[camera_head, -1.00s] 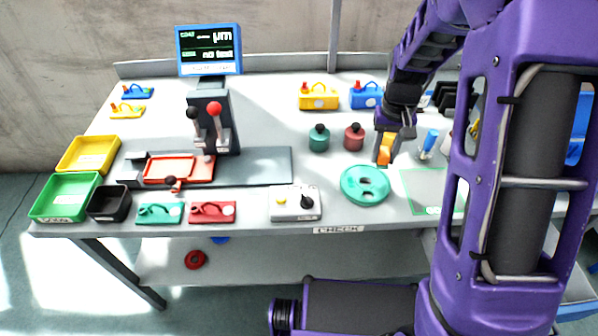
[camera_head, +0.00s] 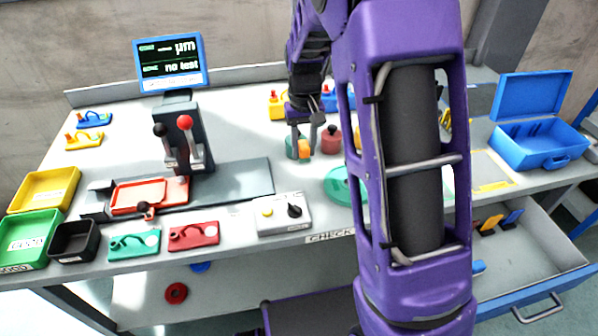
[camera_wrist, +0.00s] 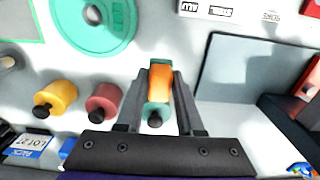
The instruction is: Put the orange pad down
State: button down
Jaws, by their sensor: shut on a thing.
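My gripper (camera_head: 304,138) is shut on the orange pad (camera_head: 304,147) and holds it over the workbench (camera_head: 240,225), beside the teal knobbed weight (camera_head: 292,152). In the wrist view the orange pad (camera_wrist: 160,84) stands out between the two fingers (camera_wrist: 161,72). The teal weight (camera_wrist: 155,113) shows just behind it there. I cannot tell how high the pad is above the bench.
A red weight (camera_head: 331,140) and a teal disc (camera_head: 342,186) are close by. The test stand's grey plate (camera_head: 240,178) lies left. An open drawer (camera_head: 525,255) with several coloured pads and an open blue case (camera_head: 540,145) are at right. My arm hides part of the bench.

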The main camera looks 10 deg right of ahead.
aim_at(304, 145)
notch_tip(304, 145, down, 6)
jog(key=shift+f+b, duration=0.25)
jog(key=shift+b, duration=0.2)
jog(key=shift+f, duration=0.1)
jog(key=c, duration=0.5)
grip_release()
jog(key=shift+c, duration=0.2)
notch_tip(304, 145, up, 12)
jog(key=shift+r+p, duration=0.1)
jog(key=shift+p, duration=0.9)
